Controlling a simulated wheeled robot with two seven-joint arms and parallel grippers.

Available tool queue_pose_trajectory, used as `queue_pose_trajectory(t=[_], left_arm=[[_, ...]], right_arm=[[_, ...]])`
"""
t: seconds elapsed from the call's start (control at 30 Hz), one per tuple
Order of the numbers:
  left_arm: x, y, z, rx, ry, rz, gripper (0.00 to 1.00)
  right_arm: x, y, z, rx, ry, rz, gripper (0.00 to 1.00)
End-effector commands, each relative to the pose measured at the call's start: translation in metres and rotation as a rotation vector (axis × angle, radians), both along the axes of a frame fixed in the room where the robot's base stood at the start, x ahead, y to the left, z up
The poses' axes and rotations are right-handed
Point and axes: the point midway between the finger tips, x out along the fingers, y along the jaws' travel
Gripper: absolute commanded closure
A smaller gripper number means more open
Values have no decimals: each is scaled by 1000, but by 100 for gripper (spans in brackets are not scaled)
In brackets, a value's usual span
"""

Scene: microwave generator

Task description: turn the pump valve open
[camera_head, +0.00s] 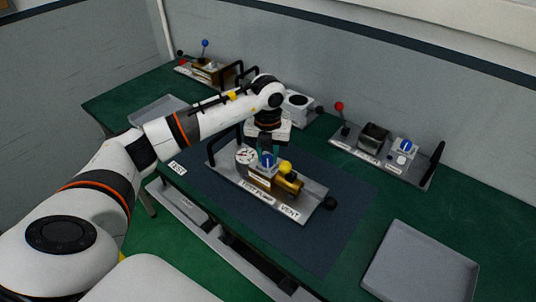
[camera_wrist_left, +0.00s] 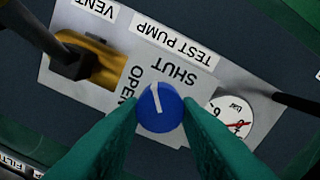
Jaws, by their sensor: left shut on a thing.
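The pump valve is a blue round knob (camera_wrist_left: 160,107) with a white pointer line, on the silver test pump panel (camera_wrist_left: 205,62). In the left wrist view the pointer aims up and slightly left, between the printed words OPEN and SHUT. My left gripper (camera_wrist_left: 159,112) has its green fingers shut on the knob, one on each side. In the head view the knob (camera_head: 268,160) shows under my left gripper (camera_head: 268,156), on the panel (camera_head: 228,168) on the dark mat. A round white gauge (camera_wrist_left: 232,117) sits beside the knob. My right gripper is out of view.
A second panel (camera_head: 415,172) with another blue knob and a red-ball lever stands at back right. A grey tray (camera_head: 420,265) lies at front right.

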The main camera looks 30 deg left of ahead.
Motion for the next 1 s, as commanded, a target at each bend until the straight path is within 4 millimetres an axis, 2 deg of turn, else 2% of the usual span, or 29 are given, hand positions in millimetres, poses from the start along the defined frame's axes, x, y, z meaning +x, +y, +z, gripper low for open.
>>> queue_pose_trajectory(t=[0.6, 1.0], left_arm=[[-1, 2, 1, 0, -1, 578, 93], [-1, 2, 1, 0, -1, 837, 93]], right_arm=[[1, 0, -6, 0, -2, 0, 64], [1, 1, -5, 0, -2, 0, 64]])
